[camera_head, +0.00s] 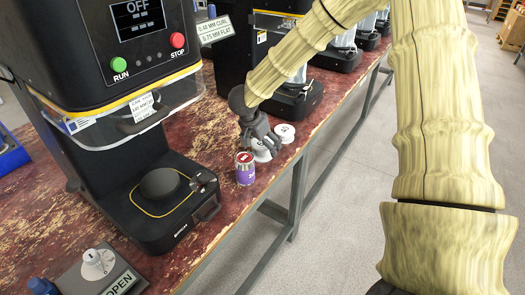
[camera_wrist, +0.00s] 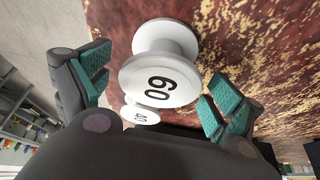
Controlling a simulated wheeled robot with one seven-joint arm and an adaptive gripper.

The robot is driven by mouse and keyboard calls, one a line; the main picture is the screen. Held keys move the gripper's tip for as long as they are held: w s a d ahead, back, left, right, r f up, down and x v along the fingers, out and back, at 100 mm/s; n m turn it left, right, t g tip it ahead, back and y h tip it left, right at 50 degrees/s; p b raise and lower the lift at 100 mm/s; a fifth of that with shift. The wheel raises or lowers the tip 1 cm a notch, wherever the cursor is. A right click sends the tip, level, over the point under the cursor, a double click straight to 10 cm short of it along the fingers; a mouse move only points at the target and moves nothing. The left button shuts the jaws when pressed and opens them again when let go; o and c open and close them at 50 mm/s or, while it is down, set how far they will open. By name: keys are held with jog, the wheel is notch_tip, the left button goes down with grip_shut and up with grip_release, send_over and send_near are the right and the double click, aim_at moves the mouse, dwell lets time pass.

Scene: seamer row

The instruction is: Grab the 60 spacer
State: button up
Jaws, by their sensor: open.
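The 60 spacer (camera_wrist: 160,82) is a white flanged spool with a black "60" on its face. In the wrist view it sits between the teal-padded fingers of my open gripper (camera_wrist: 157,88), with a gap to each pad. In the head view my gripper (camera_head: 258,138) reaches down over a white spool (camera_head: 262,154), which it partly hides; its number is not readable there. A smaller-looking white spacer marked 40 (camera_wrist: 140,114) shows just past the 60 spacer in the wrist view, partly covered by it.
Another white spacer (camera_head: 285,131) stands beside my gripper. A purple can with a red top (camera_head: 245,168) stands close in front. The black seamer (camera_head: 140,110) is left, and a plate marked OPEN (camera_head: 105,275) lies below. The worn red bench (camera_head: 215,120) ends close at right.

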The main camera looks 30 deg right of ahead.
jog(key=c, duration=1.2)
